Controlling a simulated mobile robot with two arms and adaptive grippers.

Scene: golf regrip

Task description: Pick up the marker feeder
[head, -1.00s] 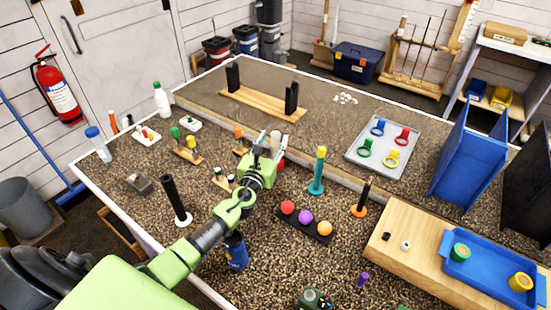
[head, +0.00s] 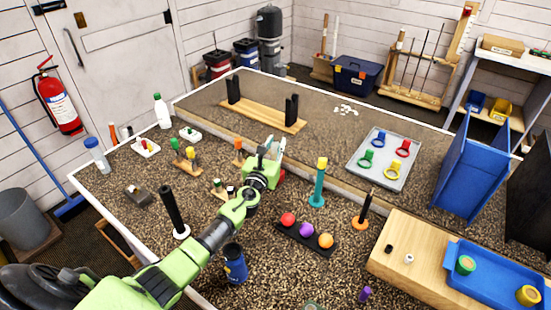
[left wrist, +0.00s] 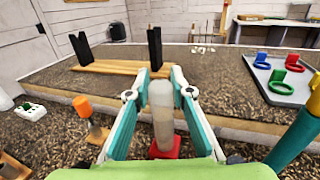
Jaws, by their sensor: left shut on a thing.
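The marker feeder (left wrist: 161,118), which I take to be the pale translucent tube on a red base, stands upright between the fingers of my left gripper (left wrist: 160,96) in the left wrist view. The fingers are shut on the tube from both sides. The red base (left wrist: 165,148) shows below them, close to the dark speckled surface; I cannot tell whether it is lifted. In the head view my left gripper (head: 268,151) hides part of the feeder, and its red base (head: 281,179) shows beside the fingers. My right gripper does not show clearly.
A teal post with a yellow top (head: 319,183) stands right of my left gripper. A tray of colored balls (head: 306,231) lies nearer. A raised ledge runs behind, with a wooden stand (head: 262,111) and a grey ring tray (head: 364,182). A blue can (head: 235,265) stands near my left forearm.

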